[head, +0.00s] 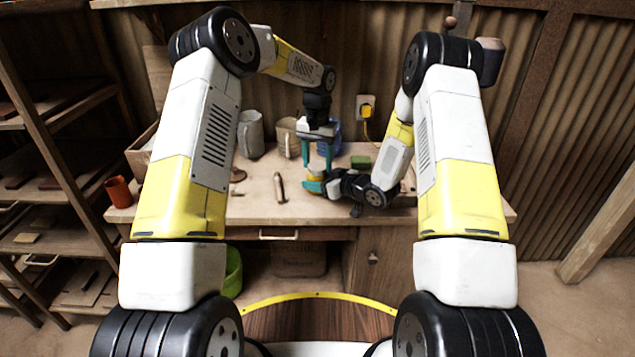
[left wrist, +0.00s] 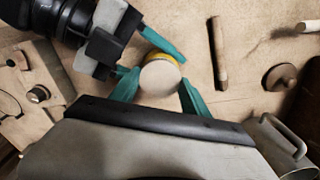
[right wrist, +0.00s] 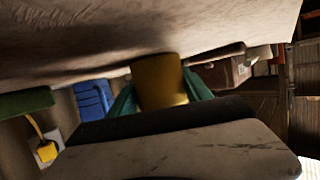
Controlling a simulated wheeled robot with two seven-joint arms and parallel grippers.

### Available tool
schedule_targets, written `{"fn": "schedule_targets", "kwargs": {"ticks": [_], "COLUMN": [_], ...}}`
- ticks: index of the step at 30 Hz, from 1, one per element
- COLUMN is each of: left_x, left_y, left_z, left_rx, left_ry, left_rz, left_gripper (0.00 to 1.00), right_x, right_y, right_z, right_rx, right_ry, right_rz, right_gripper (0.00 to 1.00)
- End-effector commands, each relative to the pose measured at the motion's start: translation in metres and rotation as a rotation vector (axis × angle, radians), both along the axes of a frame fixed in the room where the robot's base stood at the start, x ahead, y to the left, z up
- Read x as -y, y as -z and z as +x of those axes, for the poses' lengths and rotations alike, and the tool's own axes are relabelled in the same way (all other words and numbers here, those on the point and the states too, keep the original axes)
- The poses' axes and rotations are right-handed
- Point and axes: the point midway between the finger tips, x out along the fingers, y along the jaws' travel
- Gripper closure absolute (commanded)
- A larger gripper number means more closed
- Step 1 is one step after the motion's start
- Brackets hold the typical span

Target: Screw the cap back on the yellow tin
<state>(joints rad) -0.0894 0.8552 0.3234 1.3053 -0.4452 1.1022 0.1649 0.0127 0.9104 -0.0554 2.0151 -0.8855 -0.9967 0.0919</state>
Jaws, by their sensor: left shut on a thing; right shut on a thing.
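The yellow tin (right wrist: 160,82) is held near the table top between the teal fingers of my right gripper (right wrist: 160,95), which is shut on its side. A sliver of the tin (left wrist: 163,58) shows under the pale round cap (left wrist: 160,78) in the left wrist view. My left gripper (left wrist: 160,95) points down from above and is shut on the cap, one finger on each side. In the head view my left gripper (head: 318,165) is directly above the tin. I cannot tell whether the cap is seated or how far its thread is turned.
A wooden rod (head: 279,187) and a round knobbed disc (head: 238,174) lie left of the tin. An orange cup (head: 119,192) is at the far left.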

Motion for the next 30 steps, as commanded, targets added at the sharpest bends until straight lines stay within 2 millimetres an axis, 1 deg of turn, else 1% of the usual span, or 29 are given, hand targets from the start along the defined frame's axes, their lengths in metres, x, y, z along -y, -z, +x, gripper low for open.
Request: {"fn": "schedule_targets", "kwargs": {"ticks": [3,12,15,20,21,24,30], "left_x": [-0.0002,-0.0001,-0.0002,-0.0002,-0.0002,-0.0002,0.0000], "left_y": [-0.0001,0.0003,0.0005,0.0002,0.0002,0.0002,0.0005], "left_z": [0.0006,0.0008,0.0011,0.0011,0.0011,0.0009,0.0004], "left_rx": [0.002,0.002,0.003,0.004,0.004,0.003,0.002], "left_ry": [0.276,0.970,1.136,1.134,1.133,1.132,1.131], "left_rz": [-0.001,0.000,0.000,0.001,0.001,0.002,0.001], "left_gripper": [0.94,0.94,0.94,0.94,0.38,0.21,0.21], "right_x": [-0.0006,-0.0006,-0.0006,-0.0007,-0.0007,-0.0007,-0.0005], "right_y": [-0.0001,0.0001,0.0001,0.0001,0.0001,0.0001,0.0000], "right_z": [-0.0004,-0.0005,-0.0007,-0.0007,-0.0007,-0.0006,-0.0004], "right_rx": [0.000,0.000,0.000,0.000,0.000,0.000,0.000], "right_ry": [-0.001,-0.002,-0.002,-0.002,-0.002,-0.002,-0.001], "right_rz": [0.000,0.000,0.000,0.000,0.000,0.000,0.000], "right_gripper": [1.00,1.00,1.00,1.00,1.00,1.00,1.00]}}
